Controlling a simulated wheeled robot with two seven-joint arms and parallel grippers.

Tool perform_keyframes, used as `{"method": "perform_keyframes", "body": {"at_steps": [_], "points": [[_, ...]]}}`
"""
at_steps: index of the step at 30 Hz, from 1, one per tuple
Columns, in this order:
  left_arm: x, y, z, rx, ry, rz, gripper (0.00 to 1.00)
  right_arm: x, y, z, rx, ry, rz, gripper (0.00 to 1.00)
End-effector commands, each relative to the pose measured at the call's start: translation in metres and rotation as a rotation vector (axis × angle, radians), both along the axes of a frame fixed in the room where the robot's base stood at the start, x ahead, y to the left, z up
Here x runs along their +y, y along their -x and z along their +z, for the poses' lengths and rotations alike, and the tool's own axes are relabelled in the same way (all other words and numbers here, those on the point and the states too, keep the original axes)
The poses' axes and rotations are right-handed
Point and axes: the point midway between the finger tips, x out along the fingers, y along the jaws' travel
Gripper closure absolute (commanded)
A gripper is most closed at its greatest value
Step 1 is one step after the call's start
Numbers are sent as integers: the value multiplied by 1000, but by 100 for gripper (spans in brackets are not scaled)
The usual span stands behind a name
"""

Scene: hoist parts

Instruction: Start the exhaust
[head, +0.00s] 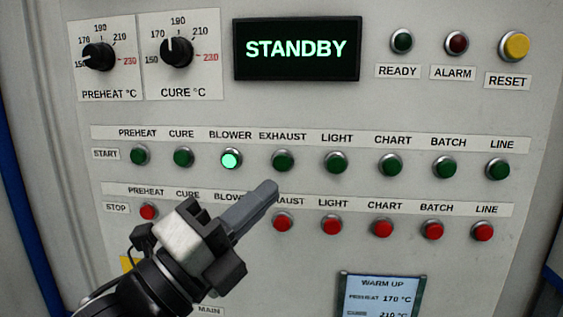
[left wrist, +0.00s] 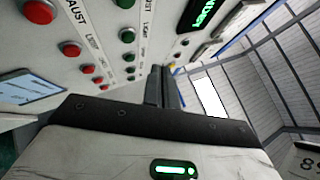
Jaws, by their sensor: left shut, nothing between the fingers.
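The control panel (head: 60,215) fills the head view. Its green EXHAUST start button (head: 282,160) is in the START row and is unlit. The BLOWER start button (head: 231,160) to its left glows bright green. The red EXHAUST stop button (head: 282,221) sits below; part of its label is hidden by my gripper. My left gripper (head: 268,190) is shut and empty. In the head view its fingertips appear just below the EXHAUST start button, between the two rows; I cannot tell how far they are from the panel. The shut fingers also show in the left wrist view (left wrist: 164,88).
The display (head: 297,49) reads STANDBY. Other unlit green start buttons, such as LIGHT (head: 336,162), and red stop buttons, such as LIGHT stop (head: 331,225), stand close by. A small WARM UP screen (head: 382,296) is at the lower right. My gripper hides the BLOWER stop button.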

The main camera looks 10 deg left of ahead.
Motion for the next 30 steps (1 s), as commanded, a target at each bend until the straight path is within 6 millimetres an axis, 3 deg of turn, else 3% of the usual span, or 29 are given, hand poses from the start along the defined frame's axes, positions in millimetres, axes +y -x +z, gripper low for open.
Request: {"method": "perform_keyframes", "body": {"at_steps": [8,21,30], "points": [[0,-11,-1,3,2,0,100,0,0,0,2,0,-1,64],[-2,-70,0,2,1,2,100,1,-1,3,-4,-5,0,64],[-3,-88,-1,3,1,1,100,2,0,2,-3,-5,2,64]]}}
